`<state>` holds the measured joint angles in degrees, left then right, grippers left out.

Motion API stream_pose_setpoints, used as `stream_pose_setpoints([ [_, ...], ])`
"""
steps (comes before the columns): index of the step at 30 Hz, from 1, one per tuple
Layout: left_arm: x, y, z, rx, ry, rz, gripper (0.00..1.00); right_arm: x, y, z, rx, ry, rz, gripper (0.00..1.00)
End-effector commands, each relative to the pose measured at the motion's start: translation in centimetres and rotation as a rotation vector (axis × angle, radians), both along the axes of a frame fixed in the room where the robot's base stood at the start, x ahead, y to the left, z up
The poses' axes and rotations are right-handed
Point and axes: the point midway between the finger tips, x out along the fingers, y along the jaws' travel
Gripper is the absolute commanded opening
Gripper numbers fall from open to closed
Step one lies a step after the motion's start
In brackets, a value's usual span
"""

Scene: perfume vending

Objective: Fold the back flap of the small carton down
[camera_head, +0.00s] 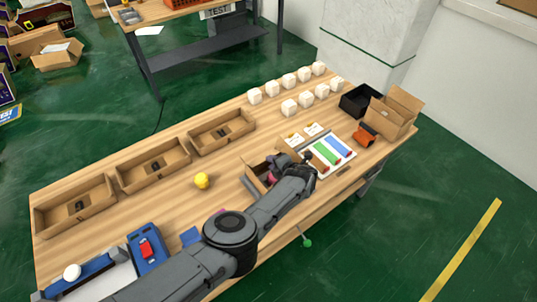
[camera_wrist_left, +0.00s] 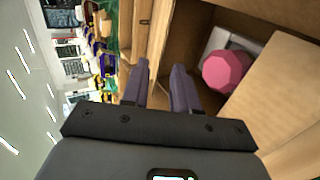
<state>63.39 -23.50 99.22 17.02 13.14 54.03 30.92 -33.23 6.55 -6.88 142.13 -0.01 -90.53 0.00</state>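The small carton (camera_head: 257,186) is a brown cardboard box near the table's front edge, partly hidden behind my left arm in the head view. In the left wrist view, its open inside shows a pink faceted object (camera_wrist_left: 227,71) beside a pale grey piece. A broad cardboard panel (camera_wrist_left: 275,95) fills the right of that view. My left gripper (camera_wrist_left: 163,75) is at the carton, its two dark fingers apart with a brown cardboard wall or flap showing between them. I cannot tell whether they touch it. In the head view the left gripper (camera_head: 289,160) hides part of the carton. My right gripper is not seen.
A tray with coloured strips (camera_head: 328,152) lies right of the carton. An open brown box (camera_head: 395,111), a black bin (camera_head: 360,101) and an orange item (camera_head: 365,134) stand farther right. A yellow ball (camera_head: 202,180) lies left. White cubes (camera_head: 290,107) stand behind; open cardboard trays (camera_head: 153,166) line the left.

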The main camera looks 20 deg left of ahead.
Motion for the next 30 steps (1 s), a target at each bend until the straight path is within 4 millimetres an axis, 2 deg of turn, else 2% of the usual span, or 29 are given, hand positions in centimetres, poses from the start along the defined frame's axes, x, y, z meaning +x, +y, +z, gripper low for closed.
stream_pose_setpoints([
  [1, -0.3, -0.5, 0.9, 0.0, 0.001, -0.002, 0.29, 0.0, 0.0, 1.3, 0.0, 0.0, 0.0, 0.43],
  [3, -0.7, -1.0, 1.2, 0.001, 0.003, -0.002, 0.29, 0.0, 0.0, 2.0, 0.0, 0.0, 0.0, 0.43],
  [10, -1.5, -2.3, 1.9, 0.0, 0.001, -0.001, 0.29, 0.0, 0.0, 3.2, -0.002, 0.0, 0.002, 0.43],
  [24, -1.7, -2.6, 1.9, 0.0, 0.001, -0.001, 0.29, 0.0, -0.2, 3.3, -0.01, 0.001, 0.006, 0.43],
  [30, -0.9, -2.0, 1.3, 0.021, -0.008, -0.045, 0.29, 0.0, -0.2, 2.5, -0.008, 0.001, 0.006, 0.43],
])
